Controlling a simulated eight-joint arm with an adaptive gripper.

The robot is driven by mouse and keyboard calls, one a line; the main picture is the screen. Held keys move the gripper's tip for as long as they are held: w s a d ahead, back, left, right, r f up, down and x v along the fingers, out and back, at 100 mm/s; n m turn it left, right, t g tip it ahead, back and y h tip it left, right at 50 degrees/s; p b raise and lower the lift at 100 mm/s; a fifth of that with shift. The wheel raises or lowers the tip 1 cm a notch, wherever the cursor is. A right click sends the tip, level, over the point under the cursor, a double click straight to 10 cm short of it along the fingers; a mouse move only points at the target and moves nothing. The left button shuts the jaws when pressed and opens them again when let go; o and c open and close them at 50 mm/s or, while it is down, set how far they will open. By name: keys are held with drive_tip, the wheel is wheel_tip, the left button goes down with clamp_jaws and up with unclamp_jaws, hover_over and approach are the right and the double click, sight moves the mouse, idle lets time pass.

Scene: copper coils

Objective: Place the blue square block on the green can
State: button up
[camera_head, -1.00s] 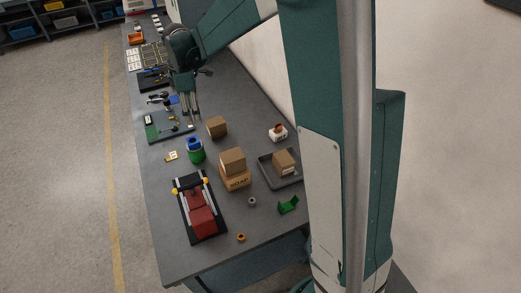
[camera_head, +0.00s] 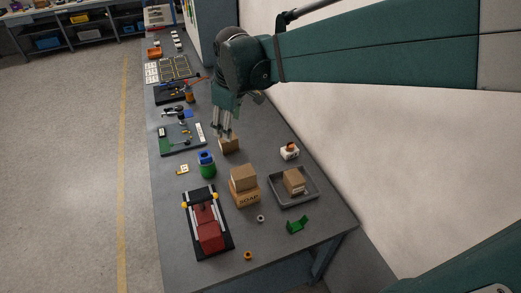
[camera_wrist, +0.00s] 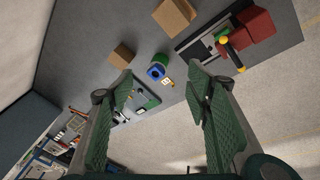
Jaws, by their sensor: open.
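The green can (camera_head: 207,170) stands upright on the table, left of the cardboard boxes. A blue piece (camera_head: 206,157) with an opening in its middle sits on top of the can. In the wrist view the blue piece (camera_wrist: 156,71) faces me, with the green can (camera_wrist: 161,58) partly behind it. A small flat blue thing (camera_head: 188,113) lies farther back; I cannot tell whether it is a block. My gripper (camera_head: 223,134) is open and empty, above and beside the small cardboard box, apart from the can. In the wrist view its fingers (camera_wrist: 161,74) are spread wide.
A small box (camera_head: 229,145), stacked boxes (camera_head: 245,194) and a grey tray (camera_head: 290,202) holding a box are to the right. A red and black device (camera_head: 208,230) lies in front. A green-and-grey board (camera_head: 183,145) lies behind the can.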

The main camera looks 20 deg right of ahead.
drive_tip(key=s+d+m+t, duration=0.2)
drive_tip(key=s+m, duration=0.2)
drive_tip(key=s, duration=0.7)
drive_tip(key=s+d+m+t, duration=0.1)
drive_tip(key=s+d+m, duration=0.2)
drive_tip(key=s, duration=0.8)
drive_tip(key=shift+s+d+f+m+t, duration=0.25)
drive_tip(key=shift+f+m+t, duration=0.2)
drive_tip(key=shift+m, duration=0.65)
